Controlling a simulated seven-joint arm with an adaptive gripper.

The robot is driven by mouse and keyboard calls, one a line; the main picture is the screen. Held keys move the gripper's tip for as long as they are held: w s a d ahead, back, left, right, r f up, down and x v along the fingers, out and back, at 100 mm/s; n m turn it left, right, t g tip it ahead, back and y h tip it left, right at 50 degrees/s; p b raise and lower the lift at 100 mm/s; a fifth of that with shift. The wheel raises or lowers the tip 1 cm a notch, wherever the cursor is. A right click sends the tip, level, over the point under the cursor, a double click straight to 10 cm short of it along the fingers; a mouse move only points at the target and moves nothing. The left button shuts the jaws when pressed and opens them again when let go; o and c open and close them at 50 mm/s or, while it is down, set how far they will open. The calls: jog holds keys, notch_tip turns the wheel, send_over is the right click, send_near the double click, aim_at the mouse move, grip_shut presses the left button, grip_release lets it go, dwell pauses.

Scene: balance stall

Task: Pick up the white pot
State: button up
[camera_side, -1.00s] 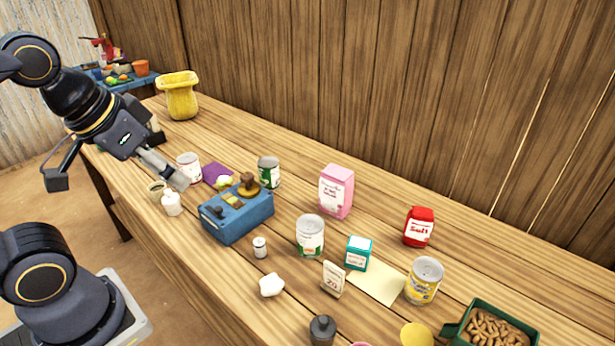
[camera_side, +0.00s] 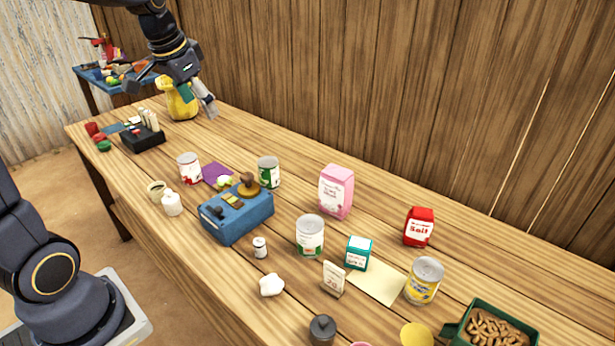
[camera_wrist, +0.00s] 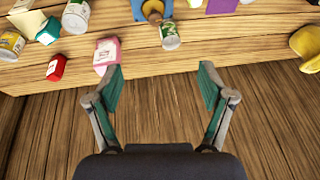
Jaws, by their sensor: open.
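My gripper (camera_side: 200,104) is raised toward the back of the table in front of the yellow sack, well apart from the pot. In the wrist view my gripper (camera_wrist: 162,75) has its two fingers spread wide with nothing between them.
The yellow sack (camera_side: 181,106) stands at the back. A plank wall (camera_side: 400,110) bounds the table's rear.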

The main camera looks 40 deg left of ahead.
jog(key=w+a+f+n+g, duration=0.1)
jog(key=a+f+n+g, duration=0.1)
jog(key=a+f, duration=0.8)
jog(key=n+g+h, duration=0.2)
jog(key=n, duration=0.1)
send_over(170, 197)
notch_tip(170, 197, down, 10)
notch_tip(170, 197, down, 10)
jog(key=shift+s+a+r, duration=0.15)
jog(key=shift+r, duration=0.05)
jog(key=f, duration=0.5)
jog(key=shift+w+a+f, duration=0.1)
jog(key=shift+w+f, duration=0.1)
jog(key=shift+f, duration=0.2)
jog(key=shift+r, duration=0.1)
jog(key=c, duration=1.5)
